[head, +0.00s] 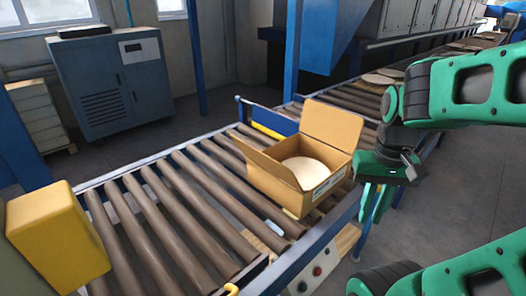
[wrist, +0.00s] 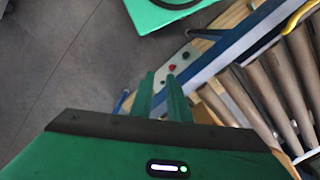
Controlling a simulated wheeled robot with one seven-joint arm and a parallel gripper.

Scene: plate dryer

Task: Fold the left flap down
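An open cardboard box (head: 290,196) stands on the roller conveyor, with a round pale disc (head: 304,172) inside. Its left flap (head: 257,152) stands up and leans outward to the left. A larger flap (head: 332,124) stands upright at the back. My gripper (head: 374,204) is to the right of the box, beyond the conveyor's near side rail, fingers pointing down and apart from the box. In the wrist view the two green fingers (wrist: 161,84) show a narrow gap with nothing between them. I cannot clearly make out the box there.
The roller conveyor (head: 190,205) has a blue side rail and a button panel (head: 318,271), which also shows in the wrist view (wrist: 180,62). A yellow box-shaped unit (head: 58,238) stands at the left end. Rollers left of the box are clear. A blue post (head: 292,50) rises behind.

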